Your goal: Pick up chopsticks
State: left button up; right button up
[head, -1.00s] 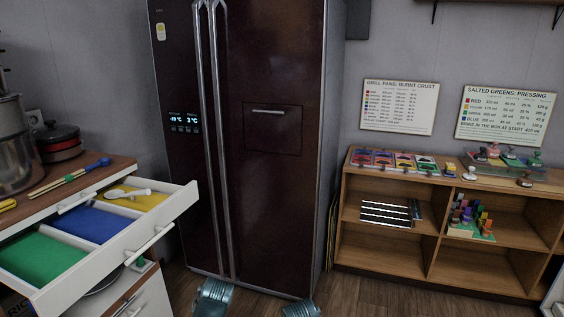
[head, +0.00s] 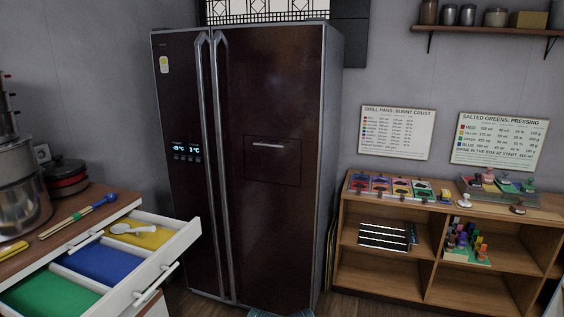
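Thin tan sticks with a yellow-green band, which look like the chopsticks (head: 58,226), lie on the wooden counter top at the left. A utensil with a blue handle (head: 103,201) lies against or beside their far end; I cannot tell where one stops and the other begins. Below, an open white drawer (head: 185,240) has yellow, blue and green compartments. A white spoon-like utensil (head: 134,229) lies in the yellow compartment. Neither of my grippers is clearly in view.
Pots (head: 20,180) stand at the back of the counter (head: 30,250), and a yellow item (head: 12,248) lies near its left edge. The open drawer juts toward the dark fridge (head: 270,90). A wooden shelf unit (head: 390,275) stands at the right.

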aim_at(76, 216)
jog(key=j+u, duration=0.1)
jog(key=u, duration=0.35)
jog(key=i+j+u, duration=0.1)
jog(key=u, duration=0.35)
jog(key=i+u, duration=0.1)
jog(key=u, duration=0.4)
